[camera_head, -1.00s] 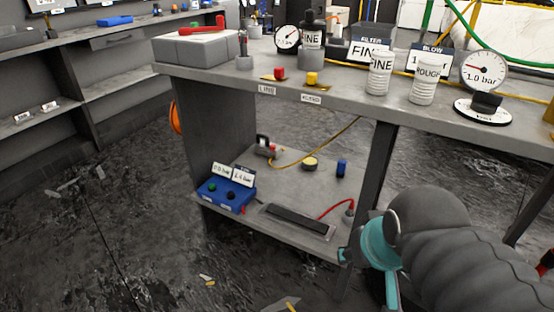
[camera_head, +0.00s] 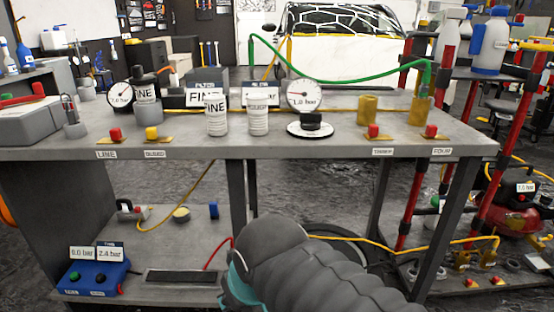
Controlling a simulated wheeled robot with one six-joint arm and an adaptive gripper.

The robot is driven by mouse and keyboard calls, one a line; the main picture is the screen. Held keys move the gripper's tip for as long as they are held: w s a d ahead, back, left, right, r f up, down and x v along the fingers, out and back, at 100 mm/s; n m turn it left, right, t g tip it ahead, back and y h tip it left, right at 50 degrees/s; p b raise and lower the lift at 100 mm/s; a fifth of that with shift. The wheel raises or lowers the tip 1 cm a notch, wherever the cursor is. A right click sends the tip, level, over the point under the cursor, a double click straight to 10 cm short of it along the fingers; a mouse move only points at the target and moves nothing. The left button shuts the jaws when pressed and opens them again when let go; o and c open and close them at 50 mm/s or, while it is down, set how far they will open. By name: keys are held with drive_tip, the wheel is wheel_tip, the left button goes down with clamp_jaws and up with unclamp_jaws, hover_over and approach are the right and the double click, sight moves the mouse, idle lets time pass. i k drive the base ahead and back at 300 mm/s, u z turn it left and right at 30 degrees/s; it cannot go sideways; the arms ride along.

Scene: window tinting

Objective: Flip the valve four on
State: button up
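The valve labelled FOUR (camera_head: 431,132) is at the right end of the bench's front edge in the head view. It has a red knob on a brass-coloured base, with its label (camera_head: 442,151) on the edge below. I cannot tell its handle position at this size. My arm, in a dark ribbed sleeve, rises from the bottom middle. The teal part at its end (camera_head: 237,286) is low, in front of the bench, left of and well below the valve, apart from it. The fingers are mostly hidden or cut off, so their opening does not show.
A similar red-knobbed valve (camera_head: 373,132) stands left of FOUR. A red-knobbed valve (camera_head: 115,135) and a yellow-knobbed valve (camera_head: 152,134) are at the left. A round gauge (camera_head: 304,95) and white canisters stand mid-bench. A red-posted rack (camera_head: 478,130) is at the right.

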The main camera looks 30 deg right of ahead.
sight(431, 130)
drive_tip(key=z, duration=2)
drive_tip(key=k, duration=0.5)
drive_tip(key=u, duration=0.8)
drive_tip(key=i, duration=0.85)
drive_tip(key=z, duration=1.05)
